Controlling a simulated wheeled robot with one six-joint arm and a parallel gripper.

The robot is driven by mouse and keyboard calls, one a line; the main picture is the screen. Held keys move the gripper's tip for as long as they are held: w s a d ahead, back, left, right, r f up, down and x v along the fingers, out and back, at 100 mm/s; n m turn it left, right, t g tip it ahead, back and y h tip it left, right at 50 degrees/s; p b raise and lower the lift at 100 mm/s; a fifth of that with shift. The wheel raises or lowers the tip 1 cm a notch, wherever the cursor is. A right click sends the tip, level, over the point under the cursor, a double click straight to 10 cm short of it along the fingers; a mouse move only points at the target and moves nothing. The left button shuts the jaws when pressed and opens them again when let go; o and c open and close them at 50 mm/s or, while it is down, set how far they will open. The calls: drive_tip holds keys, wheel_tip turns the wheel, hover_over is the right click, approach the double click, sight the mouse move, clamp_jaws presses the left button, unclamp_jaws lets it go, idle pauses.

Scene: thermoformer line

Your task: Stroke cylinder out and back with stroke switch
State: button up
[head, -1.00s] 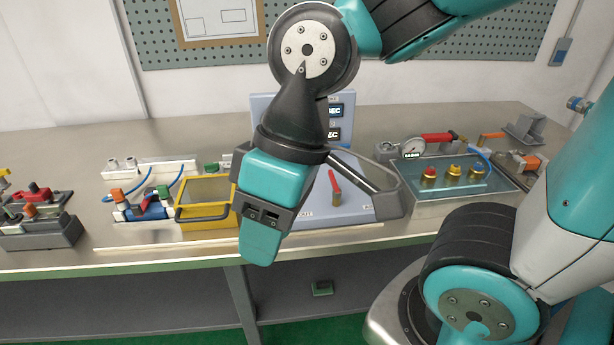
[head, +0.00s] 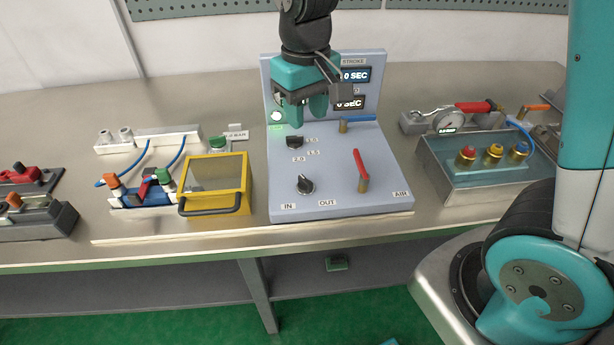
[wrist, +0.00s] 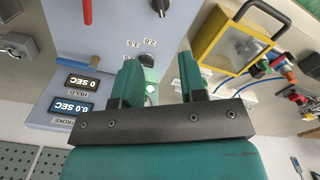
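The stroke switch is a black knob (head: 306,185) between the IN and OUT labels on the blue-grey panel (head: 335,205); it also shows in the wrist view (wrist: 160,6). A second black knob (head: 294,142) has 1.0, 1.5 and 2.0 marks. My gripper (head: 308,120) hangs over the back of the panel, beyond both knobs, with its fingers apart and nothing between them. In the wrist view, my gripper (wrist: 160,65) has the second knob just beyond its left finger. A blue body (head: 150,192) with orange and green fittings and blue hoses may be the cylinder.
A red lever (head: 361,171) and a blue lever (head: 358,120) stand on the panel. A stroke display (head: 355,75) reads 0.0 SEC; a held display reads 0 SEC. A green lamp (head: 276,117) glows. A yellow-framed box (head: 217,182) stands left; a gauge unit (head: 446,122) stands right.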

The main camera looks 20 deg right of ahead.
sight(307, 181)
wheel_tip(307, 181, down, 17)
drive_tip(key=shift+s+r+p, duration=0.1)
drive_tip(key=shift+p, duration=0.6)
clamp_jaws()
